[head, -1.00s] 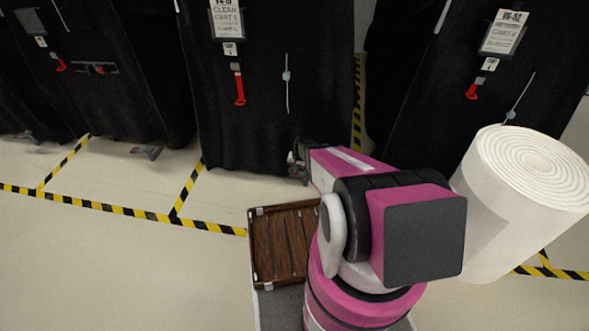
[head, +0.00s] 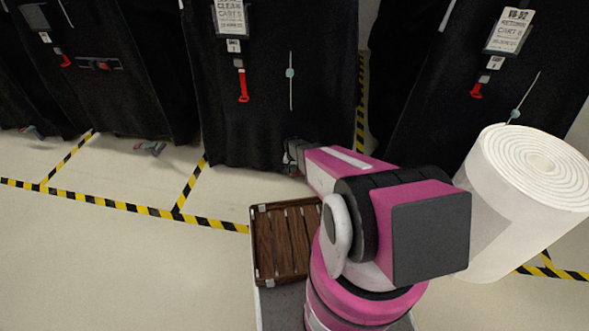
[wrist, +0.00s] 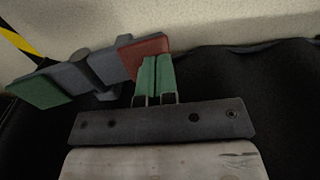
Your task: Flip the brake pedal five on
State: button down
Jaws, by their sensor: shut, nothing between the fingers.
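The brake pedal (wrist: 98,68) shows in the wrist view as a grey rocker with a green pad (wrist: 40,91) at its left end and a red pad (wrist: 143,57) at its right end. It sits at the hem of the black cover, and the red end appears higher in the picture. My gripper (wrist: 153,62) has its green fingertips together, with nothing held. The tips are right at the red pad; I cannot tell whether they touch it. In the head view my gripper (head: 291,157) is low at the middle cart's cover (head: 265,120), and this pedal is hidden.
Another pedal (head: 150,147) sticks out under the cart to the left. A brown slatted tray (head: 284,241) lies on my base, and a large white roll (head: 525,205) stands at the right. Yellow-black tape (head: 125,207) marks the floor; the floor at left is clear.

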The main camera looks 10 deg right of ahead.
jog(key=shift+f, duration=0.35)
dwell(0.3)
jog(key=w+a+r, duration=0.1)
jog(key=a+r, duration=0.2)
jog(key=r, duration=1.1)
jog(key=shift+a+r, duration=0.1)
jog(key=s+d+r+n, duration=0.2)
jog(key=s+r, duration=0.9)
jog(key=r, duration=0.1)
jog(key=s+d+r+n, duration=0.2)
jog(key=s+r, duration=1)
jog(key=shift+s+d+r, duration=0.15)
jog(key=shift+s+r, duration=0.15)
jog(key=shift+r, duration=0.1)
